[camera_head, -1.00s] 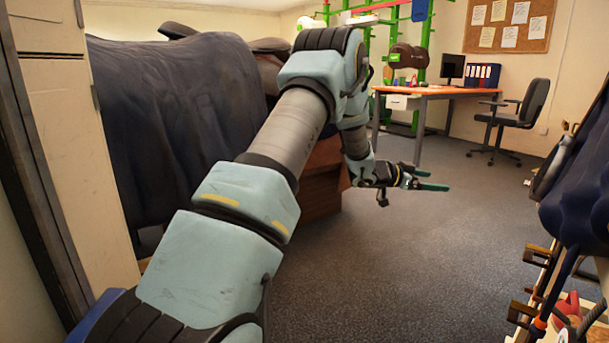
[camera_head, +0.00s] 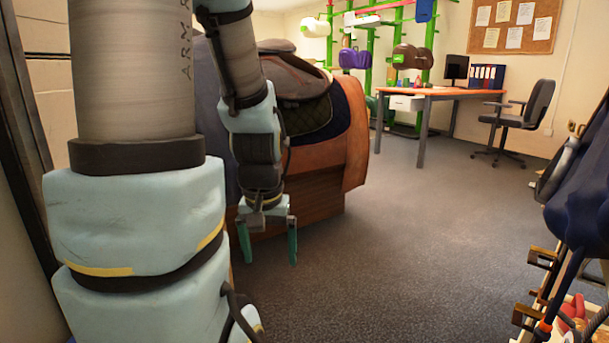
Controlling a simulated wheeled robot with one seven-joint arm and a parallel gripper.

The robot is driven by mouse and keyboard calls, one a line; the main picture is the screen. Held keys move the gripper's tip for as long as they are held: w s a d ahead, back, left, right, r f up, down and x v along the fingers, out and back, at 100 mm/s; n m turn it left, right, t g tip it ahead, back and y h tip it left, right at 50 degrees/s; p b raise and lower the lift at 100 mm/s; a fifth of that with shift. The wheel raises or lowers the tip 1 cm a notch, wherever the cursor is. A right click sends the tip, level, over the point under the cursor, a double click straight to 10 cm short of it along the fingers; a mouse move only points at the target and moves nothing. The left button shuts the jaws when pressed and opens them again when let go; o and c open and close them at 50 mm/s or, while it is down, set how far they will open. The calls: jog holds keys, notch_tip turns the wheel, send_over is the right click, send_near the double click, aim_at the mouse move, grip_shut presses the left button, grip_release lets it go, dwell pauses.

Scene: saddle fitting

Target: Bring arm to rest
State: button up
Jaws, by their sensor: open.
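My gripper (camera_head: 268,243) hangs down at the left of centre. Its two green fingers are spread apart, with nothing between them. My arm stands tall at the left of the picture and folds over, with the gripper at its lower end. Behind the arm is a brown wooden horse-shaped stand (camera_head: 357,135) with a saddle (camera_head: 300,88) and a dark quilted pad (camera_head: 308,118) on top. My arm hides the left part of the stand. The gripper appears in front of the stand's lower body; I cannot tell how far apart they are.
An orange-topped desk (camera_head: 440,93) and an office chair (camera_head: 515,125) stand at the back right. A green rack (camera_head: 430,40) is against the back wall. Dark cloth (camera_head: 580,205) and wooden pegs (camera_head: 540,256) are at the right edge. The carpet (camera_head: 410,240) between is clear.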

notch_tip(320, 180, up, 34)
jog(key=p, duration=3.3)
jog(key=shift+p, duration=0.3)
jog(key=shift+o, duration=0.4)
jog(key=shift+w+r, duration=0.1)
jog(key=shift+r, duration=0.1)
jog(key=shift+f, duration=0.1)
